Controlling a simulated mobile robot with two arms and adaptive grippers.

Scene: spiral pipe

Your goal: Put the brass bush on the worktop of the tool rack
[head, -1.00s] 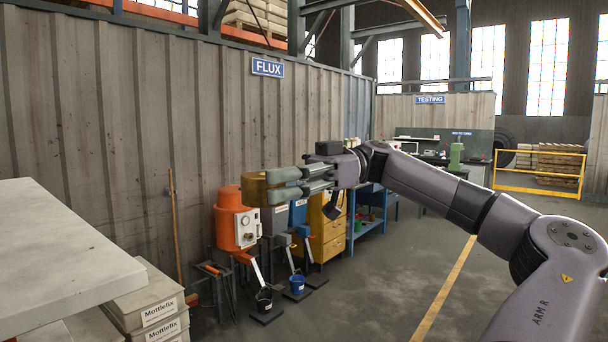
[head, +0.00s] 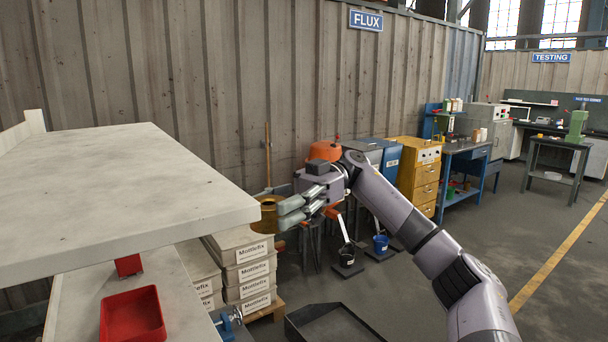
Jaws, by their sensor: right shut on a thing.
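The brass bush (head: 267,216) is a short, hollow, brass-coloured cylinder, held roughly upright. My right gripper (head: 288,212) is shut on it, with the fingers reaching left and covering the bush's right side. The bush is in the air just right of the pale rack's upper board (head: 110,175) in the picture. Below that board a lower pale surface (head: 78,300) shows, which looks like the worktop of the tool rack. The upper board hides much of it. My left gripper is not in view.
A red bin (head: 132,316) and a smaller red thing (head: 128,265) are on the lower surface. A blue clamp-like tool (head: 228,325) is at its right edge. Stacked Mottlefix boxes (head: 247,270) stand beyond. A dark tray (head: 340,325) lies in front of them.

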